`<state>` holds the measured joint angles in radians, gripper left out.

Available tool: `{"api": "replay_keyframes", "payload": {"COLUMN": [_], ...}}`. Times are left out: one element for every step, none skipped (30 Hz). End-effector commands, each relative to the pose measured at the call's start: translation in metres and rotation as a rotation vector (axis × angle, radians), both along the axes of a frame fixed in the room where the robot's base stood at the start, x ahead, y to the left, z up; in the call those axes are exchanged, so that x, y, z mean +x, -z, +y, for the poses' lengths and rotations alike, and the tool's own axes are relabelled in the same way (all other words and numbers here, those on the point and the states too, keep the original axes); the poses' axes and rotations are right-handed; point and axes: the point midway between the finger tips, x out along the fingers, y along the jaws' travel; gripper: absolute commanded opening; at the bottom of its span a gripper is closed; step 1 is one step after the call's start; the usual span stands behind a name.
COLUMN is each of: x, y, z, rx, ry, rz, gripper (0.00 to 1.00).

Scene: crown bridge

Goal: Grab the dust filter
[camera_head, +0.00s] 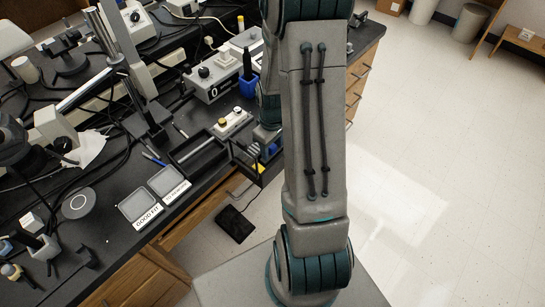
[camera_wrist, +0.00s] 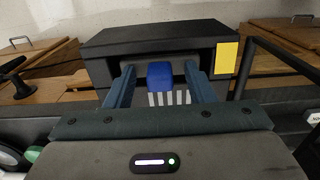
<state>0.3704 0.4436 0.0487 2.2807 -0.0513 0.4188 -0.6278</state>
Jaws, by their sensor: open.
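In the wrist view, a blue block with pale vertical slats below it (camera_wrist: 160,75), likely the dust filter, sits at the front of a black housing (camera_wrist: 150,35). The two teal fingers of my gripper (camera_wrist: 160,82) are open and stand on either side of the blue block. A gap seems to show at each side, but I cannot tell whether either finger touches it. In the head view my arm hides most of this spot.
A yellow label (camera_wrist: 226,54) is on the housing's right. A black rail (camera_wrist: 285,62) rises at the right. In the head view, two labelled trays (camera_head: 140,204), a grey control box (camera_head: 215,78) and cables crowd the dark bench. The floor at the right (camera_head: 430,180) is clear.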

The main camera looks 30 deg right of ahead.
Motion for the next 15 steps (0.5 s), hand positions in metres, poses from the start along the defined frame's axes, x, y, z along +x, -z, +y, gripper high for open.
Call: {"api": "replay_keyframes", "payload": {"x": [0.0001, 0.0001, 0.0001, 0.0001, 0.0001, 0.0001, 0.0001, 0.0001, 0.0001, 0.0002, 0.0002, 0.0002, 0.0003, 0.0003, 0.0004], "y": [-0.0002, -0.0002, -0.0003, -0.0003, -0.0003, -0.0004, -0.0004, -0.0004, -0.0004, -0.0006, -0.0006, -0.0006, -0.0006, -0.0006, -0.0007], "z": [0.0, -0.0001, -0.0001, -0.0001, -0.0001, -0.0001, -0.0001, -0.0001, -0.0001, 0.0, 0.0, 0.0, -0.0001, -0.0001, -0.0001], "rx": [0.0, 0.0, 0.0, 0.0, 0.0, 0.0, 0.0, 0.0, 0.0, 0.0, 0.0, 0.0, 0.0, 0.0, 0.0], "ry": [0.0, 0.0, 0.0, 0.0, 0.0, 0.0, 0.0, 0.0, 0.0, 0.0, 0.0, 0.0, 0.0, 0.0, 0.0], "rz": [0.0, 0.0, 0.0, 0.0, 0.0, 0.0, 0.0, 0.0, 0.0, -0.001, -0.001, -0.001, -0.001, -0.001, -0.001], "gripper": [0.49, 0.49, 0.44, 0.35, 0.27, 0.16, 0.07, 0.0, 0.0, 0.0, 0.0, 0.0, 0.0, 0.0, 0.0]}}
